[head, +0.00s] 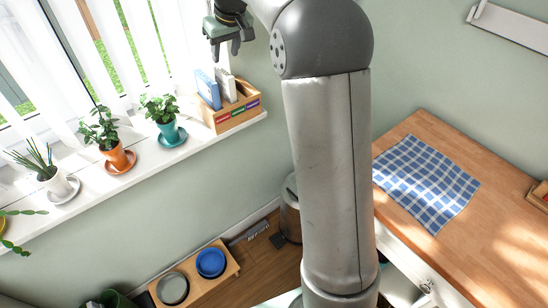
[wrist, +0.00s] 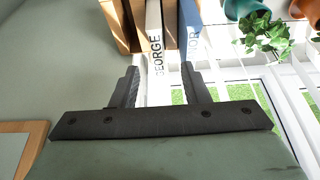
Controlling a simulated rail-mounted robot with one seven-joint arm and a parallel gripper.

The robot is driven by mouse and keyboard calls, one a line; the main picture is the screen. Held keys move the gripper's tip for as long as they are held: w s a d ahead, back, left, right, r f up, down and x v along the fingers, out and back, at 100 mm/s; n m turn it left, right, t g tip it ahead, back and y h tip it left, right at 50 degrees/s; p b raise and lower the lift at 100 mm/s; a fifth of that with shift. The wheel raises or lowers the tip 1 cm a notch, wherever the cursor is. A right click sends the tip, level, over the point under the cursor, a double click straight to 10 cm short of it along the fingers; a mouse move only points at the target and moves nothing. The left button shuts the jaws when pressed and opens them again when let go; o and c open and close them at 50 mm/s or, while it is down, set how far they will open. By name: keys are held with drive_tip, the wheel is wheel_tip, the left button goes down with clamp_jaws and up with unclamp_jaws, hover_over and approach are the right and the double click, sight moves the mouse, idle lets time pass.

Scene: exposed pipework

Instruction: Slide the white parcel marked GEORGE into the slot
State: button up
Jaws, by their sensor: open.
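The white parcel marked GEORGE (head: 226,84) stands upright in a wooden rack (head: 236,112) on the windowsill, beside a blue parcel (head: 207,90). In the wrist view the white parcel (wrist: 154,40) stands between wooden dividers, its lettering facing the camera. The blue parcel (wrist: 190,28) is to its right there, its lettering partly cut off. The rack's front carries red, green and purple labels. My gripper (head: 226,49) is open and empty above the rack. In the wrist view its fingers (wrist: 161,82) point toward the white parcel's end, apart from it. The rack's slot floors are hidden.
Several potted plants stand along the sill left of the rack, the closest in a teal pot (head: 168,130). A wooden counter (head: 500,230) with a checked cloth (head: 425,180) is at the right. A low stand with bowls (head: 211,262) is below.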

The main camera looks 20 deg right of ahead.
drive_tip(key=s+f+m+g, duration=0.1)
drive_tip(key=s+f, duration=0.3)
drive_tip(key=s, duration=0.9)
drive_tip(key=s+f+m+g, duration=0.1)
drive_tip(key=s+f, duration=0.4)
drive_tip(key=s, duration=0.8)
drive_tip(key=s+a+f+m+g+h, duration=0.1)
drive_tip(key=s+f, duration=0.3)
drive_tip(key=s, duration=1)
drive_tip(key=shift+f, duration=0.15)
